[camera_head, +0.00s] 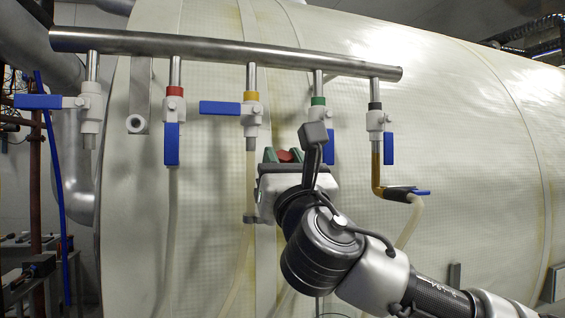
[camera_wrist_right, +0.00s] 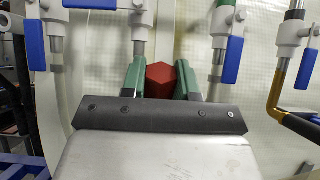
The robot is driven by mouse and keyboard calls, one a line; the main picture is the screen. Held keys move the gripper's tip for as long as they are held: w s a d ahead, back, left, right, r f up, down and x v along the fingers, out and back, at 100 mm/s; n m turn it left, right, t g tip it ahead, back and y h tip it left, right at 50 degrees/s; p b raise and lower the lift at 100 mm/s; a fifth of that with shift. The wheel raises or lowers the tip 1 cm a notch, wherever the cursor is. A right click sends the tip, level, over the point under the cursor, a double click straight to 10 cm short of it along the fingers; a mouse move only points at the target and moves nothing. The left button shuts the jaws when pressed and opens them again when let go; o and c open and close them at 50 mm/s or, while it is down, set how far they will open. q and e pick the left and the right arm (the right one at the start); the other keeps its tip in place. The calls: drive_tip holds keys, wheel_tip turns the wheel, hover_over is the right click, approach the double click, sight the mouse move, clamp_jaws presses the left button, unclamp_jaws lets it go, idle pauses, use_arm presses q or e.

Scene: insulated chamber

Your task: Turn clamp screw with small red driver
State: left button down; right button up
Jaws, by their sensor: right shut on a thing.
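My right gripper (camera_head: 283,156) is raised in front of the large pale tank, below the pipe manifold. Its green fingers are shut on a red block-like piece (camera_head: 285,156), which looks like the handle of the small red driver. In the right wrist view the red piece (camera_wrist_right: 160,80) has a faceted end and sits between the two green fingers (camera_wrist_right: 158,82). The driver's shaft and tip are hidden. I cannot make out a clamp screw in either view. My left gripper is not in view.
A steel manifold pipe (camera_head: 225,52) carries several valves with blue handles above and around my gripper. A pale hose (camera_head: 250,185) hangs behind the gripper. At right, a brown elbow pipe (camera_head: 376,170) leads to a black sleeve (camera_head: 398,193) and another hose.

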drive_tip(key=o, duration=1)
drive_tip(key=shift+s, duration=0.1)
drive_tip(key=shift+o, duration=0.2)
drive_tip(key=shift+s+f, duration=0.15)
drive_tip(key=shift+f, duration=0.05)
use_arm(q)
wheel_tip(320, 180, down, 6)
drive_tip(key=b, duration=0.6)
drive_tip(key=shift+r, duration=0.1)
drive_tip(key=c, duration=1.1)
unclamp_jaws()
use_arm(e)
drive_tip(key=v, duration=1)
drive_tip(key=shift+s, duration=0.15)
drive_tip(key=shift+d, duration=0.1)
